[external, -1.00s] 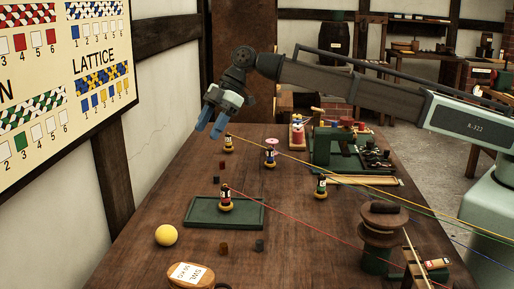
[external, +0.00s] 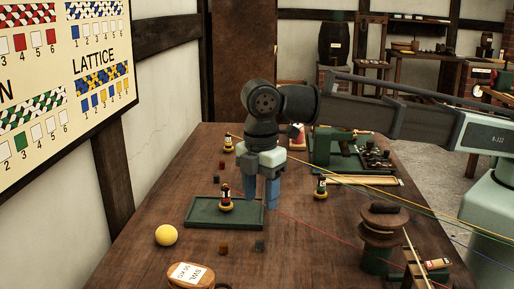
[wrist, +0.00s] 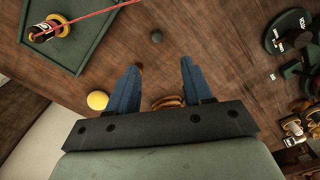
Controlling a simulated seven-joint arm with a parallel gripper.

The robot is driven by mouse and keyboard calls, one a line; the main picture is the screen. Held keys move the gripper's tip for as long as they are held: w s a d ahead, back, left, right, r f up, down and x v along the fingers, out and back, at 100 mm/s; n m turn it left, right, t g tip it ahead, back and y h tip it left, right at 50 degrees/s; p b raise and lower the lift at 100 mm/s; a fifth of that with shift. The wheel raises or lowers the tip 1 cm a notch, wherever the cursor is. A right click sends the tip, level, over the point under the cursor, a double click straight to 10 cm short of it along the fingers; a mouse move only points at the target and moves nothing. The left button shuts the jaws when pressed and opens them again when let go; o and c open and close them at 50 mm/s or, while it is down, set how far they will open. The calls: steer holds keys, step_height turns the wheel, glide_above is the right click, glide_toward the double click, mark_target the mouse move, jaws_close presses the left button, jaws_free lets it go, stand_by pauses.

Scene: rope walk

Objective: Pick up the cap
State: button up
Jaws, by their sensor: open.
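No object is plainly recognisable as the cap. Small candidates on the table are a dark green piece (external: 260,245) and a brown piece (external: 223,249), in front of the green tray. In the wrist view a dark round piece (wrist: 156,37) lies beyond my fingertips, roughly between their lines. A brown bit (wrist: 141,68) shows at the left fingertip, partly hidden. My gripper (external: 261,204) is open, points down and shows nothing between its blue fingers. It appears above the table near the tray's right end; the wrist view shows its spread fingers (wrist: 160,66).
The green tray (external: 190,222) carries a bobbin figure (external: 225,196) with a red thread running right. A yellow ball (external: 166,235), a labelled wooden block (external: 190,276) and a spool stand (external: 382,230) are in front. Coloured threads cross the right side.

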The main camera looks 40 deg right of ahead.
glide_above(260, 241)
steer(key=f, duration=0.6)
steer(key=shift+s+a+f, duration=0.2)
steer(key=shift+s+f, duration=0.05)
steer(key=shift+f, duration=0.15)
steer(key=shift+w+d+f, duration=0.1)
steer(key=shift+f, duration=1.25)
steer(key=shift+w+d+f, duration=0.1)
steer(key=shift+f, duration=1.25)
steer(key=shift+a, duration=0.1)
jaws_close()
